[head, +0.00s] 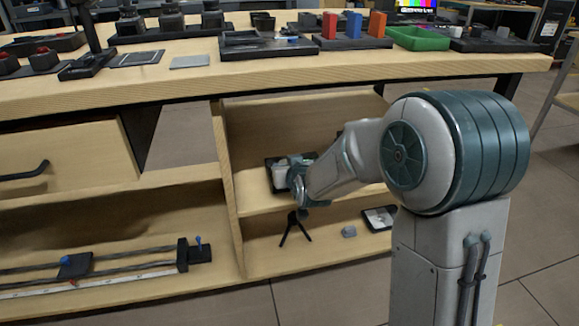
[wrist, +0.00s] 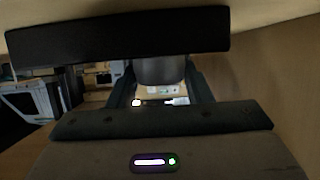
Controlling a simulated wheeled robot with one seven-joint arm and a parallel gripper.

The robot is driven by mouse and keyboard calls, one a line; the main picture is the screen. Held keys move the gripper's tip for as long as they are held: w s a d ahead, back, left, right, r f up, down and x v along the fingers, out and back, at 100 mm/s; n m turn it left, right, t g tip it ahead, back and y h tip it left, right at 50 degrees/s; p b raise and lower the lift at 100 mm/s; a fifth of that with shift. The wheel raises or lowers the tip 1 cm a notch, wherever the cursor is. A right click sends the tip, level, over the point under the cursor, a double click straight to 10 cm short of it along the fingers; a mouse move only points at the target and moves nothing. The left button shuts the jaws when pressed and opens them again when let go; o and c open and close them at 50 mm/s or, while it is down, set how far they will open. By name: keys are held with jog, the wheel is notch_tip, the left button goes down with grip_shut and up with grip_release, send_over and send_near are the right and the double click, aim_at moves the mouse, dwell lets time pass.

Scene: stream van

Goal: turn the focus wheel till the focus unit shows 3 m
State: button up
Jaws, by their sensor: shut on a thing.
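My gripper (head: 291,174) reaches into the upper bay of the open shelf under the bench. In the wrist view my gripper (wrist: 161,78) is closed around a dark grey round part (wrist: 160,70), which looks like the focus wheel, with one finger on each side. A black bar (wrist: 115,40) crosses in front of the upper part of that view; I cannot tell whether it belongs to the focus unit. Small bright marks show below the round part, but no distance reading is legible. In the head view my arm and gripper hide most of what is held.
The bench top (head: 200,85) overhangs the bay. A dark tray (head: 272,182) shows beside my gripper. Below stand a small black tripod (head: 296,229), a grey lump (head: 349,231) and a black-framed item (head: 379,218). A slider rail (head: 110,265) lies lower left.

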jog(key=shift+m+h, duration=0.3)
jog(key=o, duration=1)
jog(key=shift+c, duration=0.2)
jog(key=shift+s, duration=0.1)
jog(key=p+v, duration=0.4)
jog(key=v, duration=0.9)
jog(key=shift+s+r+p, duration=0.15)
jog(key=shift+s+p, duration=0.15)
jog(key=shift+r, duration=0.1)
